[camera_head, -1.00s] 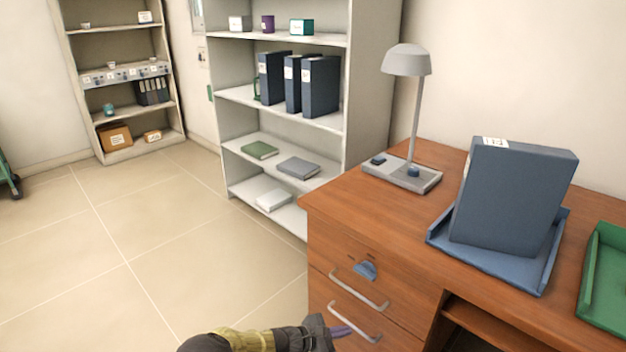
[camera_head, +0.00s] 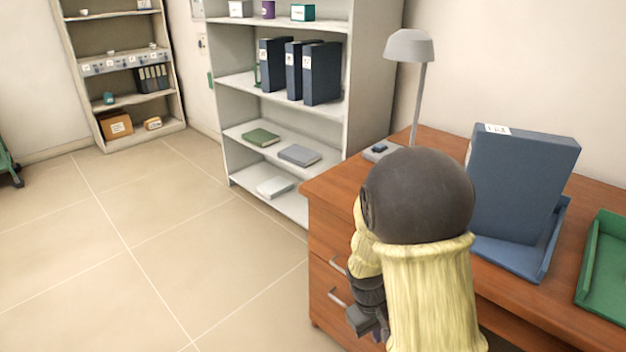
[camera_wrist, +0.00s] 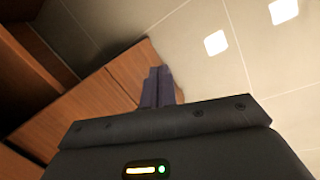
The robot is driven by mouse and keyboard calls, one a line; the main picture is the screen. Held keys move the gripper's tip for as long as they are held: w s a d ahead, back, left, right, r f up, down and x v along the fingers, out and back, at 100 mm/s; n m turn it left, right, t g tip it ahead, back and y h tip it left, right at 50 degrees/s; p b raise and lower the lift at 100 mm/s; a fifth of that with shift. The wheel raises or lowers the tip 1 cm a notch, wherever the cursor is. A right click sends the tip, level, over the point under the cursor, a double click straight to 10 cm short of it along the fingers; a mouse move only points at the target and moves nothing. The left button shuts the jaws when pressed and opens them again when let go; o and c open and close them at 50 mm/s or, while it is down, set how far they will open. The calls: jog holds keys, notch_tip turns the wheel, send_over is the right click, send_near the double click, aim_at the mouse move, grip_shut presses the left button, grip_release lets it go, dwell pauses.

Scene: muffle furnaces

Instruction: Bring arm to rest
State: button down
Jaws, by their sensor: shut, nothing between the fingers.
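My gripper (camera_wrist: 158,87) shows in the wrist view with its two dark fingers pressed together and nothing between them. Brown wooden desk panels lie to its left in that view, and pale floor lies to its right. In the head view my folded arm rises in front of the desk (camera_head: 330,232), and my gripper (camera_head: 380,334) hangs low beside the drawer fronts, partly hidden by the arm. I cannot tell whether it touches the desk.
A grey lamp (camera_head: 409,47), a blue binder (camera_head: 522,185) in a blue tray (camera_head: 552,245) and a green tray (camera_head: 592,262) stand on the desk. A white shelf unit (camera_head: 232,120) with binders stands behind. The tiled floor (camera_head: 150,240) at left is clear.

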jog(key=s+d+r+m+t+y, duration=0.1)
jog(key=s+r+m+t+y, duration=0.15)
jog(key=s+r+m, duration=0.4)
notch_tip(320, 180, up, 34)
jog(key=n+p, duration=0.1)
jog(key=p, duration=3.1)
jog(key=shift+r, duration=0.15)
jog(key=shift+n, duration=0.25)
jog(key=shift+s+d, duration=0.1)
